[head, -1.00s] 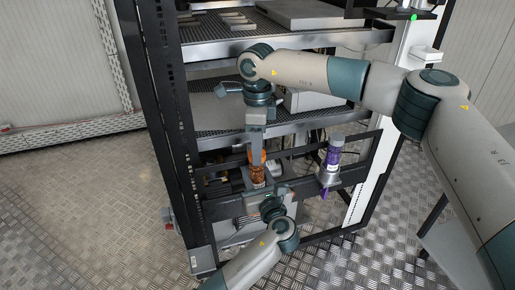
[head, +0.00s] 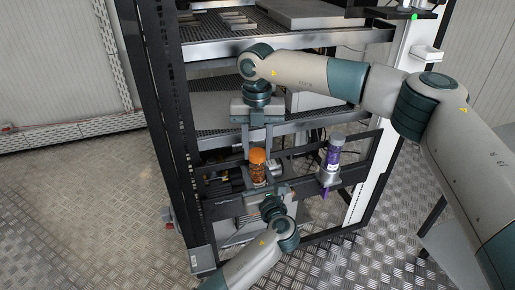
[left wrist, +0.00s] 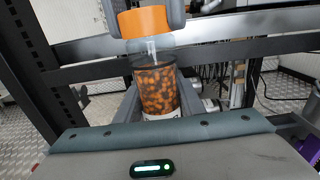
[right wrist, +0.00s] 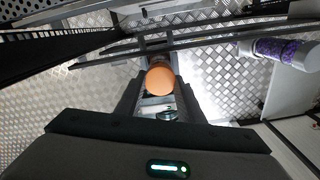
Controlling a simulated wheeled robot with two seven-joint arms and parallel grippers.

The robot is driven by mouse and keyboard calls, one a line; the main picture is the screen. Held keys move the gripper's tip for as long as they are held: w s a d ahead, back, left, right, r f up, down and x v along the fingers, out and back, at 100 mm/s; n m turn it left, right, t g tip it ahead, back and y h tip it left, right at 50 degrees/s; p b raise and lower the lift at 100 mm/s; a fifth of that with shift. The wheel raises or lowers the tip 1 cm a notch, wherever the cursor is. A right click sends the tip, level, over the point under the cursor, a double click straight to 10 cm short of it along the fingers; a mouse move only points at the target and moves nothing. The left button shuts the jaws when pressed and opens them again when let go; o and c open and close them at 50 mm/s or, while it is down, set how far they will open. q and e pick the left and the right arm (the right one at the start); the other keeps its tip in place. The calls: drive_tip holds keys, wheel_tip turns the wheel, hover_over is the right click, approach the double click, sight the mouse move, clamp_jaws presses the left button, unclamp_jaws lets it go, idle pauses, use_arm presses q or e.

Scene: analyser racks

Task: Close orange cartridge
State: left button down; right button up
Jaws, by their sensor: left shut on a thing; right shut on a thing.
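The orange cartridge is a clear upright jar (head: 258,175) of orange-brown pieces with an orange cap (head: 257,156), in front of the rack. My left gripper (head: 259,184) is shut on the jar from below; its fingers flank the jar (left wrist: 157,92) in the left wrist view. My right gripper (head: 258,150) points down from above, shut on the cap, which shows between its fingers in the right wrist view (right wrist: 160,80). In the left wrist view, a pale translucent band separates cap (left wrist: 145,22) and jar; I cannot tell whether they touch.
Rack shelves (head: 290,125) lie behind and above. The metal floor (head: 80,215) is open at left.

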drive_tip(key=m, duration=0.4)
drive_tip(key=shift+w+a+r+m, duration=0.1)
drive_tip(key=shift+w+m, duration=0.1)
drive_tip(key=shift+m, duration=0.1)
drive_tip(key=m, duration=0.3)
drive_tip(key=o, duration=1.1)
drive_tip(key=shift+c, duration=0.2)
drive_tip(key=shift+o, duration=0.5)
drive_tip(key=shift+s+r, duration=0.1)
drive_tip(key=shift+r, duration=2.05)
drive_tip(key=shift+o, duration=0.2)
